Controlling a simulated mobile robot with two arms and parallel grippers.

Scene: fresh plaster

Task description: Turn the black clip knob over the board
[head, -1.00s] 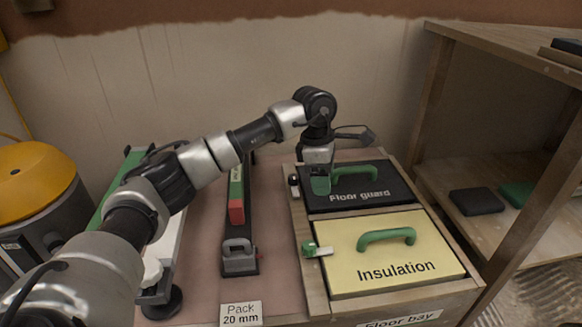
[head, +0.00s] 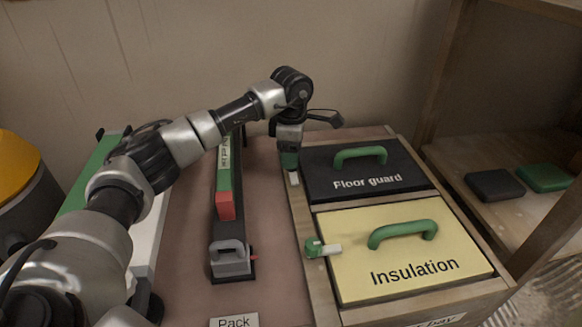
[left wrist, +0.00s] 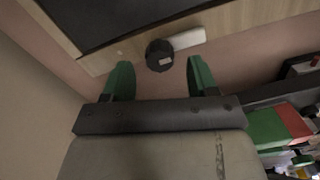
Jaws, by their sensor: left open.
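The black clip knob (left wrist: 159,55) shows in the left wrist view on the wooden rim beside a dark board (left wrist: 110,18). Its white bar (left wrist: 187,40) lies along the rim, off the board. In the head view the knob is hidden behind my left gripper (head: 290,164), and the white bar (head: 294,179) peeks out below it. The dark board is the "Floor guard" board (head: 325,187) with a green handle. My left gripper points down over the rim, open and empty; in the wrist view the knob appears between its green fingertips (left wrist: 159,66). I cannot tell the remaining height.
A yellow "Insulation" board (head: 400,270) lies nearer, with a green clip knob (head: 313,247) whose white bar reaches over it. A dark rail with a grey clamp (head: 230,258) stands left of the bay. A wooden shelf holds dark and green blocks (head: 544,178) at right.

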